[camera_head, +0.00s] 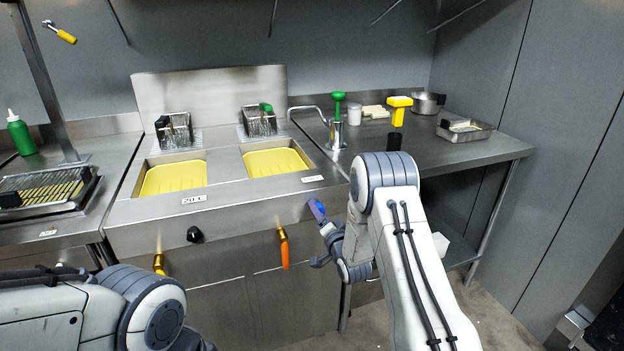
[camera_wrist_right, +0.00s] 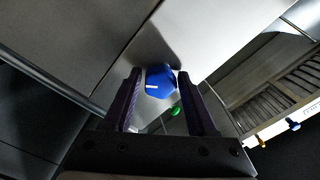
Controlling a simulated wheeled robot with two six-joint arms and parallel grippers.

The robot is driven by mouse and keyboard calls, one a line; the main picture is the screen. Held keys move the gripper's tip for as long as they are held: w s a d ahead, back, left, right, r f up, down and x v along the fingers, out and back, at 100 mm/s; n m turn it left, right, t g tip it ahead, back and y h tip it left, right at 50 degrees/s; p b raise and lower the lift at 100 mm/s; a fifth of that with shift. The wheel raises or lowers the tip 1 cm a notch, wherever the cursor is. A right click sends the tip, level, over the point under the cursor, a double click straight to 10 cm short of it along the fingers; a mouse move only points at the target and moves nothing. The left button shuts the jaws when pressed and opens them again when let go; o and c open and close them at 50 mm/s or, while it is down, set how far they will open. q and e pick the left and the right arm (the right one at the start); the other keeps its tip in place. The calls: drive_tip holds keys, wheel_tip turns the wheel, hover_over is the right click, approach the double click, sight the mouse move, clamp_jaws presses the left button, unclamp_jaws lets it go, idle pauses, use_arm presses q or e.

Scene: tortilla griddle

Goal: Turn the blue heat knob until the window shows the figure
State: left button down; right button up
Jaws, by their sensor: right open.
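The blue heat knob (camera_head: 317,209) is on the front panel of the steel fryer, at its right end. In the right wrist view the blue knob (camera_wrist_right: 160,84) shows between the fingertips, with a white mark pointing left. My right gripper (camera_head: 322,228) is open at the knob, one finger to each side; the wrist view shows the gripper (camera_wrist_right: 159,76) too, with no clear contact. A small window (camera_head: 312,178) sits above the knob; its figure is too small to read. My left arm is at the lower left, its gripper out of view.
A second window (camera_head: 193,199) seems to read 20 C, above a black knob (camera_head: 194,234). An orange-handled valve (camera_head: 284,250) hangs left of my right gripper. Two yellow oil basins (camera_head: 275,162) lie above. A side counter (camera_head: 470,152) holds a pot (camera_head: 424,103) and tray.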

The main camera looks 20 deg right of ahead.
drive_tip(key=shift+s+d, duration=0.1)
drive_tip(key=shift+s, duration=2.65)
drive_tip(key=o, duration=0.3)
drive_tip(key=s, duration=0.6)
drive_tip(key=shift+d+b, duration=0.1)
drive_tip(key=shift+b, duration=0.2)
